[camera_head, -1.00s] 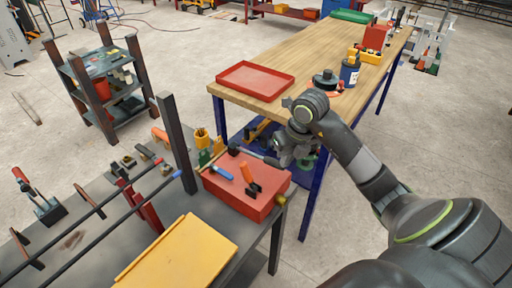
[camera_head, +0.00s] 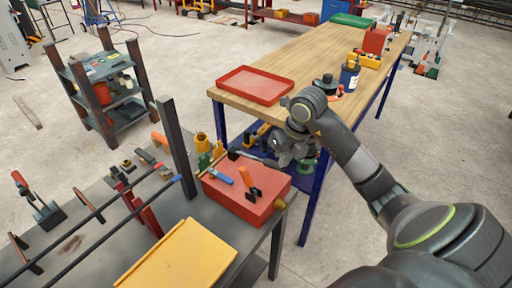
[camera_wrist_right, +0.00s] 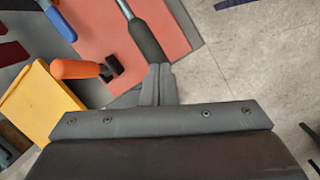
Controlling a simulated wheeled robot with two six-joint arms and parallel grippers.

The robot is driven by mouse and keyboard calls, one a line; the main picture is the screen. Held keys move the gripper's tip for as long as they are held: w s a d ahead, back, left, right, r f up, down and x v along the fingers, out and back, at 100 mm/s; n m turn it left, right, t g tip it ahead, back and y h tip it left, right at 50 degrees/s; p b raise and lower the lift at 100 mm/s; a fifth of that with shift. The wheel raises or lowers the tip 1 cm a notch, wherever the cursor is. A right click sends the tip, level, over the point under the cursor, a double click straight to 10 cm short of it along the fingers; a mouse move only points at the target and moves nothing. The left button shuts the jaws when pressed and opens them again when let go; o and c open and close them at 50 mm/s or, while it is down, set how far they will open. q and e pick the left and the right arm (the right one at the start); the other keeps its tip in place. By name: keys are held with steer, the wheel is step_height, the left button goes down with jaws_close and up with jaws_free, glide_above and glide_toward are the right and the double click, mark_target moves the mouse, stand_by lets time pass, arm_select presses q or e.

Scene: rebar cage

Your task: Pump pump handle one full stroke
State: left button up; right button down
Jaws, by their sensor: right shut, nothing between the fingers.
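The red box-shaped pump (camera_head: 233,208) sits at the right end of the grey bench, with a brass fitting on its right side. A metal lever with a dark grip, which looks like the pump handle (camera_head: 248,157), extends over the box's far side toward my right gripper (camera_head: 272,161). In the right wrist view, the handle's dark grip (camera_wrist_right: 147,40) ends right at the tips of my shut gripper fingers (camera_wrist_right: 158,72). The grip is not between the fingers; I cannot tell whether they touch it. My left gripper is not in view.
An orange-handled tool (camera_head: 247,178) and a blue-handled tool (camera_head: 222,177) lie on the box. A yellow panel (camera_head: 185,258) lies on the bench, near a dark upright post (camera_head: 177,150). A wooden table (camera_head: 318,60) with a red tray (camera_head: 254,85) stands behind.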

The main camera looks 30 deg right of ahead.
steer(key=r+p, duration=0.2)
steer(key=w+r+p, duration=0.1)
steer(key=r+p, duration=0.1)
steer(key=w+a+r+p, duration=0.1)
steer(key=r+p, duration=0.1)
steer(key=shift+w+r, duration=0.15)
steer(key=shift+r, duration=0.05)
steer(key=shift+f, duration=0.1)
stand_by(0.5)
